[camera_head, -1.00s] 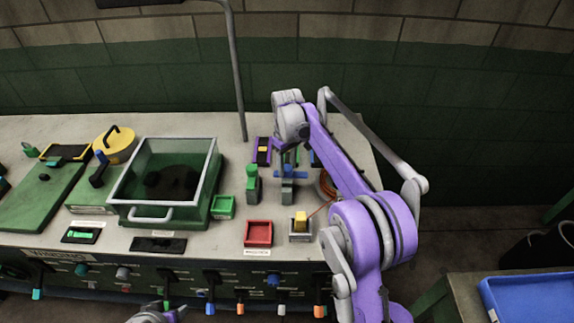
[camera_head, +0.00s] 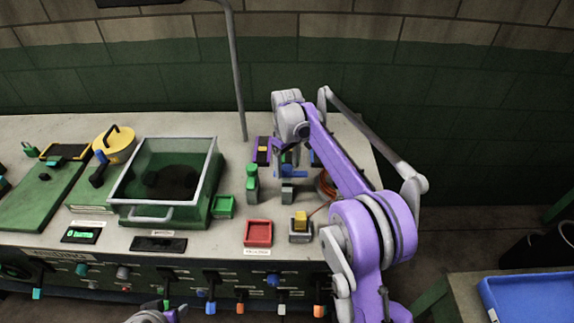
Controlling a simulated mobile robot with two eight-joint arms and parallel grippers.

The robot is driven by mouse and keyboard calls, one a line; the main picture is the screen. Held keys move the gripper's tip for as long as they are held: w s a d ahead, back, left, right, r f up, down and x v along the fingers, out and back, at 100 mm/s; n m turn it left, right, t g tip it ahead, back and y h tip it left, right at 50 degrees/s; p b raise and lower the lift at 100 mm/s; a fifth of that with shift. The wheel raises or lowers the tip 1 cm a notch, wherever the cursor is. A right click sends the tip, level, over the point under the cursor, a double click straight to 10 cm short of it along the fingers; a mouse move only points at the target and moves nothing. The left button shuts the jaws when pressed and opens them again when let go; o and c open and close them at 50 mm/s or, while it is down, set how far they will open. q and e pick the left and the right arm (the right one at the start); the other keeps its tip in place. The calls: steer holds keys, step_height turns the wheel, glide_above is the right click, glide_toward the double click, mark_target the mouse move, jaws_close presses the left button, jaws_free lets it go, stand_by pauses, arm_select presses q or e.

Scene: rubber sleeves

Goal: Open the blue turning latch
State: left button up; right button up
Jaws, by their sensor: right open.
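A small blue latch (camera_head: 293,173) stands on the bench above a grey block (camera_head: 288,193), directly below my right gripper. Its blue part looks like a short horizontal bar. My right gripper (camera_head: 286,155) points down from above at the back of the bench and is open. Its fingers are small and partly hidden by the wrist, and I cannot tell whether they touch the latch.
A green-topped post (camera_head: 252,184) stands just left of the latch. A glass-sided box (camera_head: 128,180) is further left. A lamp pole (camera_head: 238,90) rises behind.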

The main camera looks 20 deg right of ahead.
mark_target(288, 169)
step_height(288, 169, up, 11)
steer(key=p, duration=0.1)
stand_by(0.4)
stand_by(0.6)
steer(key=s+m+t, duration=0.3)
steer(key=s, duration=1.4)
steer(key=s+f+m+t, duration=0.1)
steer(key=s+f, duration=0.4)
steer(key=s, duration=0.3)
steer(key=s+f+m+t, duration=0.1)
steer(key=s+f+m, duration=0.1)
steer(key=s+f, duration=0.4)
steer(key=s, duration=0.2)
steer(key=shift+s+d+t, duration=0.2)
steer(key=shift+s+t, duration=0.15)
steer(key=shift+t, duration=0.05)
